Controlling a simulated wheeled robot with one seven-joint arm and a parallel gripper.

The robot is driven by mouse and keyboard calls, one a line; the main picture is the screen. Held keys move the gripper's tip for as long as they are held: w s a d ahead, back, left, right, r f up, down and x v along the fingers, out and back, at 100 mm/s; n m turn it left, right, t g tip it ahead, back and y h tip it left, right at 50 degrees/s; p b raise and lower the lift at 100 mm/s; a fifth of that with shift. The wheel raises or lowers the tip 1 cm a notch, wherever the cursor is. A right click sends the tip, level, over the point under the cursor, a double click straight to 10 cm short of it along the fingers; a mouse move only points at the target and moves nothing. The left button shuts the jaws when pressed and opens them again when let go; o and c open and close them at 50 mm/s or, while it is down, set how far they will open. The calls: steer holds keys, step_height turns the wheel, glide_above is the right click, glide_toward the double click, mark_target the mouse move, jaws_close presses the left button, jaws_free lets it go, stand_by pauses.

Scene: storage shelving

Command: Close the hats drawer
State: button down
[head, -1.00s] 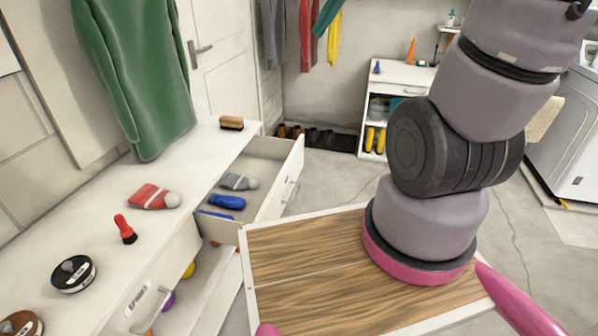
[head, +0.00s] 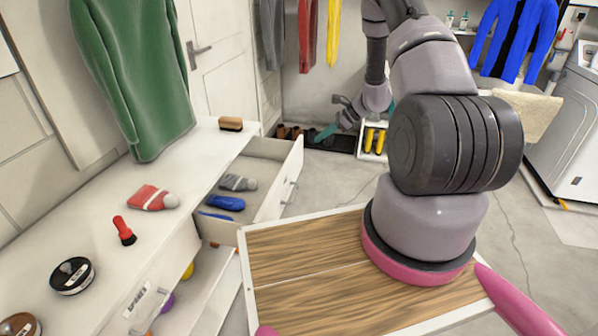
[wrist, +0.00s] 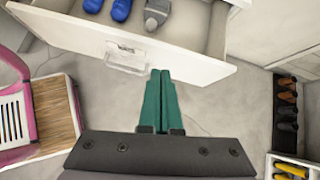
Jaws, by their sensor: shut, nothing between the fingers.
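One drawer (head: 283,192) of the white cabinet is pulled open. Blue and grey soft items lie inside it. In the wrist view, the drawer front (wrist: 185,62) carries a clear handle and a small label too blurred to read surely. My gripper (head: 319,137) is past the drawer's front in the head view. In the wrist view its two teal fingers (wrist: 160,73) are together and empty, pointing at the drawer front just right of the handle. I cannot tell whether they touch it.
The cabinet top (head: 95,220) holds a brush (head: 231,124), a red-and-grey item (head: 153,198) and round tins. Another drawer front with a handle (head: 150,302) is at the lower left. Grey floor is open around.

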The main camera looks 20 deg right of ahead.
step_height(320, 180, down, 10)
steer(key=s+d+m, duration=0.1)
steer(key=d+m, duration=0.1)
glide_toward(292, 175)
step_height(292, 175, down, 4)
steer(key=a, duration=0.3)
steer(key=shift+w+a+t, duration=0.3)
steer(key=shift+w+a, duration=0.1)
steer(key=shift+w, duration=0.3)
steer(key=w+a, duration=0.3)
steer(key=a, duration=0.3)
steer(key=w+a, duration=0.4)
steer(key=a, duration=0.2)
steer(key=w+a, duration=0.3)
steer(key=a, duration=0.4)
steer(key=shift+w, duration=0.4)
steer(key=shift+w+a+r, duration=0.1)
steer(key=shift+w+a, duration=0.1)
steer(key=shift+a, duration=0.15)
steer(key=shift+a+r, duration=0.1)
steer(key=shift+a, duration=0.05)
